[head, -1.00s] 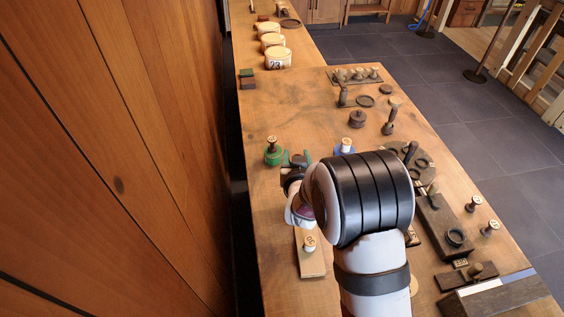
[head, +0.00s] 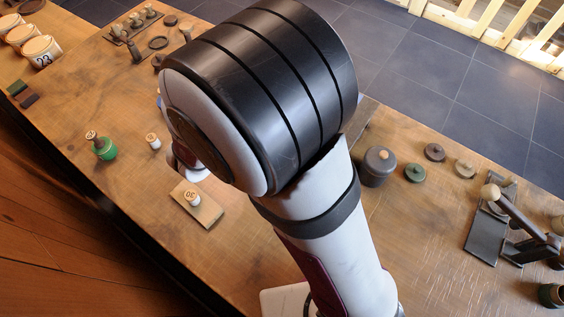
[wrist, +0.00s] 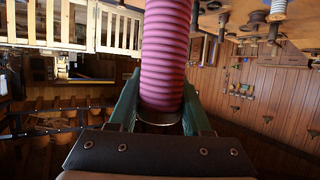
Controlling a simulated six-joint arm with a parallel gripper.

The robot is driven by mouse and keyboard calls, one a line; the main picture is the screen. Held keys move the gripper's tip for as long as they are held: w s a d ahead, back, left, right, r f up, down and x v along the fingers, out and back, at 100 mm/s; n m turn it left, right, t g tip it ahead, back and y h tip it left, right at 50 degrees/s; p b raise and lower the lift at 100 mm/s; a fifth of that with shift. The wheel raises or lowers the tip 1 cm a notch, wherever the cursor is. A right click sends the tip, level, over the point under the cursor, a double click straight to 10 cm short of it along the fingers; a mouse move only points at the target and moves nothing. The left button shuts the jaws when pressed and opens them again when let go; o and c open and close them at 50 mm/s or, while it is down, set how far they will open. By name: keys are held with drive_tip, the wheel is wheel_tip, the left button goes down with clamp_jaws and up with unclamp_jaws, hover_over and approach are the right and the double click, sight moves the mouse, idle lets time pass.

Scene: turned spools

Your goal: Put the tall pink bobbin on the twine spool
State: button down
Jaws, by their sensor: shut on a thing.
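The tall pink bobbin (wrist: 165,50), ribbed with thread, stands out from between the green fingers of my gripper (wrist: 160,98) in the wrist view. The fingers are shut on its lower end, and its far end runs out of the picture top. In the head view my gripper and the bobbin are hidden behind my arm. I cannot pick out the twine spool for certain. A green spool with a wooden top (head: 104,147) stands on the bench at left, and a small pale-topped spool (head: 153,141) stands right of it.
A small board (head: 197,204) carries a pale knob marked with letters. A dark lidded pot (head: 377,166), several small discs and a dark lever stand (head: 487,238) are at right. White numbered tubs (head: 41,51) stand far left. The bench front left of my arm is mostly clear.

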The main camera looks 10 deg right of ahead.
drive_tip(key=s+d+m+g+h, duration=0.3)
drive_tip(key=s+d+m+h, duration=0.3)
drive_tip(key=s+d, duration=0.4)
wheel_tip(320, 180, down, 9)
drive_tip(key=w+d, duration=0.1)
drive_tip(key=shift+d+r, duration=0.15)
drive_tip(key=shift+r, duration=0.05)
drive_tip(key=shift+c, duration=1.7)
unclamp_jaws()
drive_tip(key=shift+f, duration=0.1)
